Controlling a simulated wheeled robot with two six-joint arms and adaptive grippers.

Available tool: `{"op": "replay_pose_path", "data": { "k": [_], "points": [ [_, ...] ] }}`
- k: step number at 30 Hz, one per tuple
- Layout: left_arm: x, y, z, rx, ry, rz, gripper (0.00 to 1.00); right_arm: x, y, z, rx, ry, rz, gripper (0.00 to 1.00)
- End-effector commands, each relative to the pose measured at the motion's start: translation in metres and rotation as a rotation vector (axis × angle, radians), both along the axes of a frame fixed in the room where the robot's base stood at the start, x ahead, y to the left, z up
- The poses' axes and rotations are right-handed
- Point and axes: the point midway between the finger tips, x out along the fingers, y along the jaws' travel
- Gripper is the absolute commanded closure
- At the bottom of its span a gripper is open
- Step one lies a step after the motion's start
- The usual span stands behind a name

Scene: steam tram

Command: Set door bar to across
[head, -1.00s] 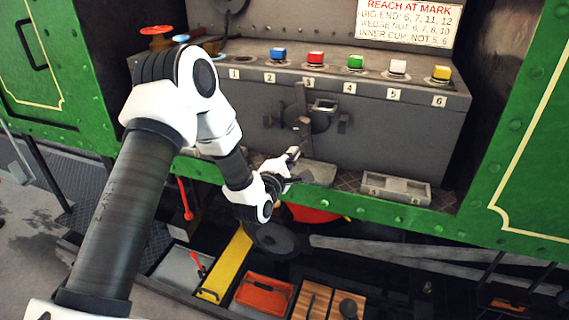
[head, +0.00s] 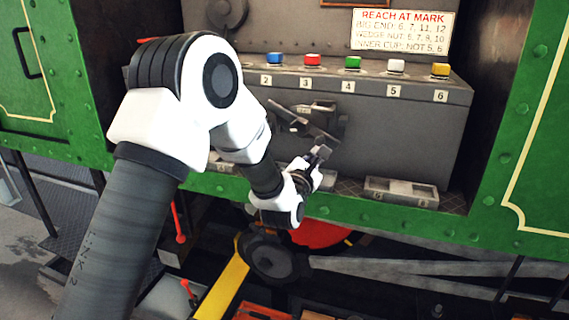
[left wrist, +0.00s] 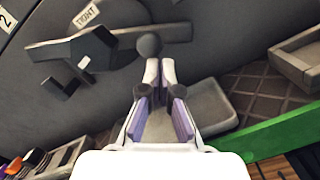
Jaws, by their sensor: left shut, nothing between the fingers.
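The door bar (head: 290,114) is a dark bar on a round hub on the front of the grey box. In the head view it slants from upper left down to lower right. In the left wrist view the bar (left wrist: 178,33) shows with a round knob (left wrist: 149,44) near its right part. My left gripper (head: 321,152) is shut and empty, just below the bar's lower right end. In the left wrist view its fingertips (left wrist: 160,66) are just below the knob; I cannot tell whether they touch. A small bracket (left wrist: 62,87) sits beside the hub. My right gripper is not in view.
Coloured buttons, such as the green one (head: 353,62), line the box top above numbered labels. A sign (head: 403,31) hangs above. A shallow grey tray (head: 401,192) lies on the ledge at right. The green panel edge (head: 380,221) runs below the ledge.

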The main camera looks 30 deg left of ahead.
Motion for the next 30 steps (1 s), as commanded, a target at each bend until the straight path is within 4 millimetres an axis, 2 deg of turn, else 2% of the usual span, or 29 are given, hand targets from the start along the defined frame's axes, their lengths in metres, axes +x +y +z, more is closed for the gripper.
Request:
{"op": "replay_pose_path", "data": {
  "k": [3, 15, 30],
  "points": [
    [0.001, -0.006, 0.005, 0.003, -0.003, -0.001, 1.00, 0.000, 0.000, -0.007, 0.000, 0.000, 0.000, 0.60],
    [0.004, -0.016, 0.023, 0.003, -0.002, 0.000, 1.00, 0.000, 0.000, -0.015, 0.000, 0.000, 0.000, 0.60],
    [0.005, -0.018, 0.030, 0.005, -0.004, 0.000, 1.00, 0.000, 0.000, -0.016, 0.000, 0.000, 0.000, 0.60]
  ]
}}
